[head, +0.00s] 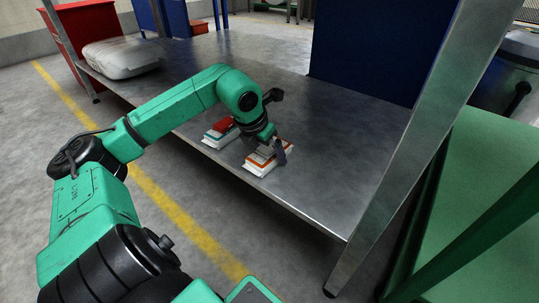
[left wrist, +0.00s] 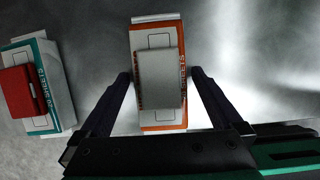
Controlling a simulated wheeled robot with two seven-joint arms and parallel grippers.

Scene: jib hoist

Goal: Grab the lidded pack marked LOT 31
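Two lidded packs lie on the metal shelf. One white pack with an orange border (head: 259,169) carries a grey lid block; in the left wrist view this pack (left wrist: 160,122) lies between the fingers. The other white pack, with a teal border (head: 217,139), has a red lid; it also shows in the left wrist view (left wrist: 54,72) at left. My right gripper is out of view.
The metal shelf (head: 330,165) has a front edge near the packs and a slanting metal post (head: 398,150) at right. A wrapped grey bundle (head: 122,57) lies at the far left. A dark blue panel (head: 375,45) stands behind. The shelf right of the packs is clear.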

